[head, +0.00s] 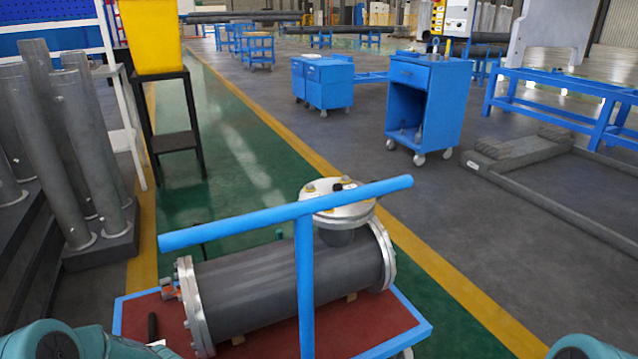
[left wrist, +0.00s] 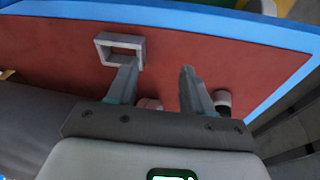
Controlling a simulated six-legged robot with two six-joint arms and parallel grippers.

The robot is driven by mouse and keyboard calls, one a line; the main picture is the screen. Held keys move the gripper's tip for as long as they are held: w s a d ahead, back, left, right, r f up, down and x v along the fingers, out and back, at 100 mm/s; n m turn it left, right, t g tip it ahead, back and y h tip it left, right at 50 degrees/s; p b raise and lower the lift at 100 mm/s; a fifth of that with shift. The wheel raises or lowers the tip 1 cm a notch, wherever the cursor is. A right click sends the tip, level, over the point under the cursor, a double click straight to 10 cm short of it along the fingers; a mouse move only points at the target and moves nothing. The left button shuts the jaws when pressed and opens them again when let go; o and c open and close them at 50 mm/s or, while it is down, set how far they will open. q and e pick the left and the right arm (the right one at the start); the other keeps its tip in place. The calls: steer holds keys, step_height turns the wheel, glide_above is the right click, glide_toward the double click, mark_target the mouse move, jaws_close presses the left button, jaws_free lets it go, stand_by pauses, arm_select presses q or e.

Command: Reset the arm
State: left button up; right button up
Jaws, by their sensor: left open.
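My left gripper (left wrist: 157,72) shows in the left wrist view with its two fingers apart and nothing between the tips. It is over the red deck of the blue-edged cart. A small grey square frame (left wrist: 119,48) is at the tip of its left-hand finger; I cannot tell whether they touch. A dark and white round piece (left wrist: 222,101) is beside the right-hand finger, and a pinkish piece (left wrist: 150,103) shows low between the fingers, partly hidden. In the head view only teal parts of my arms show at the lower corners; neither gripper shows there.
The grey flanged shell (head: 255,287) lies on the cart (head: 130,308), behind the blue T-shaped handle (head: 305,255). A black-handled object (head: 152,326) lies at the deck's left. Grey pipes (head: 85,135) stand at left. The green aisle (head: 225,130) beyond is clear.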

arm_select(q)
steer(key=s+d+f+g+h, duration=0.3)
steer(key=s+d, duration=1.5)
steer(key=s, duration=0.3)
step_height(320, 180, up, 33)
steer(key=m+p, duration=0.2)
steer(key=p, duration=3.1)
steer(key=shift+f+t, duration=0.2)
steer(key=shift+t, duration=0.1)
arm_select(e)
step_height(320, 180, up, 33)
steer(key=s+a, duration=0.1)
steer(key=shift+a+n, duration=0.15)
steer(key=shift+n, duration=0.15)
